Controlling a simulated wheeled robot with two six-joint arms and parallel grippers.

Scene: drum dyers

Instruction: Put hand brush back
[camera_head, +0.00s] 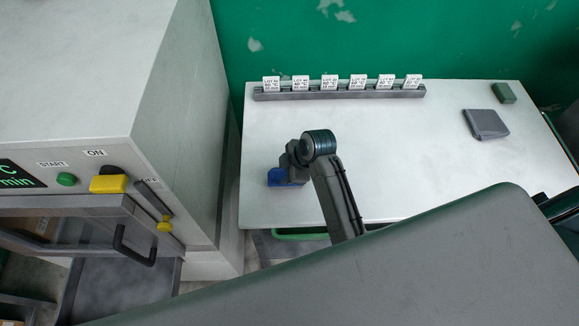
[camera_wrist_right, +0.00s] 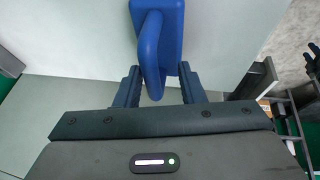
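The blue hand brush (camera_head: 277,178) lies on the white table (camera_head: 420,140) near its left end, mostly hidden by my right gripper in the head view. In the right wrist view the brush (camera_wrist_right: 168,25) shows its blue block and a looped handle pointing toward the gripper. My right gripper (camera_wrist_right: 158,78) is open, with a finger on each side of the handle end. Gaps show between the handle and both fingers. In the head view the right gripper (camera_head: 290,168) is low over the table at the brush.
A grey rack (camera_head: 340,94) with several white lot tags runs along the table's back. A machine (camera_head: 80,80) stands left. Part of a green bin (camera_head: 300,233) shows below the table's front edge.

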